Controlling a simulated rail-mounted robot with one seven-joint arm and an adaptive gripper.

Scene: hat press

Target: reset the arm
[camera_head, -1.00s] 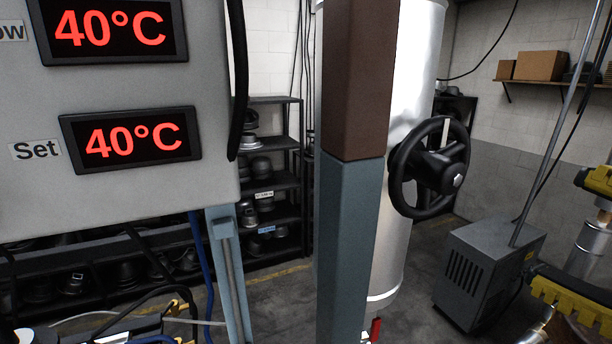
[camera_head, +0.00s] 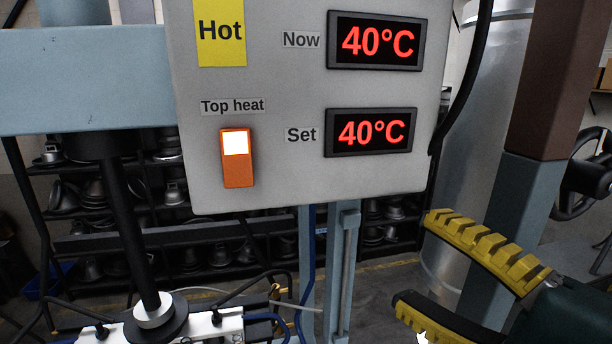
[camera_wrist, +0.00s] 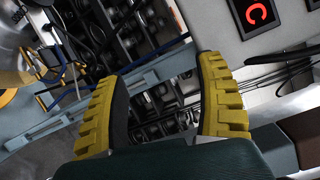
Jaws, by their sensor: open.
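My gripper (camera_head: 415,262) is at the lower right of the head view, with yellow ridged fingers held apart and nothing between them. It also shows in the wrist view (camera_wrist: 160,95), open and empty. The control box (camera_head: 300,185) hangs to the left of and above it. The box has a lit orange Top heat switch (camera_head: 237,160), a Now display (camera_head: 376,41) and a Set display (camera_head: 370,131), both reading 40°C. My gripper is apart from the box. Part of the box, with a red digit, shows at the wrist view's upper right (camera_wrist: 285,45).
A blue-grey press frame (camera_head: 90,85) with a dark rod (camera_head: 125,230) stands at left. A blue and brown post (camera_head: 520,190), a silver tank (camera_head: 490,90) and a black handwheel (camera_head: 585,175) are at right. Shelves of metal hat forms (camera_head: 90,190) stand behind.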

